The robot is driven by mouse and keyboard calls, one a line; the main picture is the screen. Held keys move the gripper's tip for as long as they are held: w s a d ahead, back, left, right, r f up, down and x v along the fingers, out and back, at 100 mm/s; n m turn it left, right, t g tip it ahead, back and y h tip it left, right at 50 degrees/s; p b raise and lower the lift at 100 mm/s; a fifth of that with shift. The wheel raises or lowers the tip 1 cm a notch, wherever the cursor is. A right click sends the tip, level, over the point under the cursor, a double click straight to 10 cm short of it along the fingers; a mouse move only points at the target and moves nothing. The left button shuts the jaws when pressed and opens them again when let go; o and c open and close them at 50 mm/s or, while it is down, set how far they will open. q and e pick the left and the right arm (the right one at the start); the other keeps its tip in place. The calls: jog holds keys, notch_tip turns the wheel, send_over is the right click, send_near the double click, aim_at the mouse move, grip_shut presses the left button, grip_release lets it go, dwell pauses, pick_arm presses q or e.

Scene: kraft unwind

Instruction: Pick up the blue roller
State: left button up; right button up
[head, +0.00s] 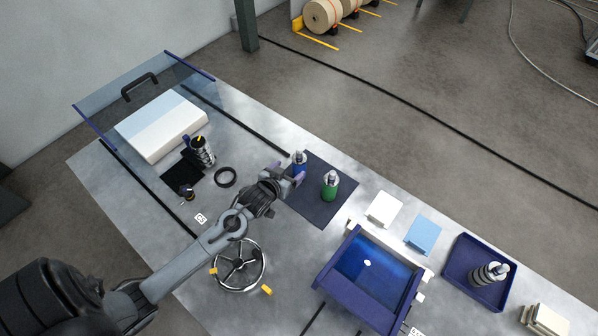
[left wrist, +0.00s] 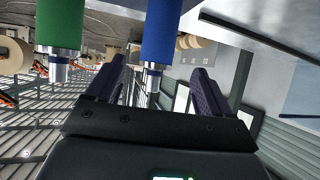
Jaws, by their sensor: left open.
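The blue roller (head: 299,168) stands upright on a dark mat (head: 320,212), with a silver end on top. A green roller (head: 330,188) with a silver end stands on the same mat to its right. My left gripper (head: 287,174) is open at the blue roller, its purple fingertips close to it. In the left wrist view, the blue roller (left wrist: 162,32) shows between and beyond the open fingers; contact cannot be told. The green roller (left wrist: 60,25) is outside the fingers, to the left. My right gripper is not in view.
A blue open-topped box (head: 336,279) and a blue tray (head: 459,270) holding a dark roller are at the right. A handwheel (head: 239,283) lies below my left arm. A black ring (head: 225,177) and a white block (head: 165,137) are at the left.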

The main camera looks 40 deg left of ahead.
aim_at(295, 165)
pick_arm(q)
jog(key=b+x, duration=0.1)
jog(key=x, duration=0.2)
jog(key=shift+w+a+f, duration=0.1)
jog(key=shift+w+a, duration=0.1)
jog(key=shift+w, duration=0.2)
jog(key=shift+w+f, duration=0.25)
jog(key=shift+w, duration=0.2)
jog(key=shift+w+a+f+b, duration=0.1)
jog(key=shift+w+f+b, duration=0.2)
jog(key=shift+w+b, duration=0.15)
jog(key=b+x, duration=0.1)
jog(key=x, duration=0.2)
jog(key=shift+w+d+b, duration=0.15)
jog(key=shift+d+b, duration=0.05)
jog(key=shift+b, duration=0.15)
jog(key=shift+w+a+f, duration=0.1)
jog(key=shift+w+f, duration=0.05)
jog(key=shift+w, duration=0.3)
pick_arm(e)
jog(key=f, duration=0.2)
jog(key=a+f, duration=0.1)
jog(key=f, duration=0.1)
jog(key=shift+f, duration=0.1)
pick_arm(q)
jog(key=shift+c, duration=0.2)
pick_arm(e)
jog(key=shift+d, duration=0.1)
pick_arm(q)
jog(key=c, duration=1.3)
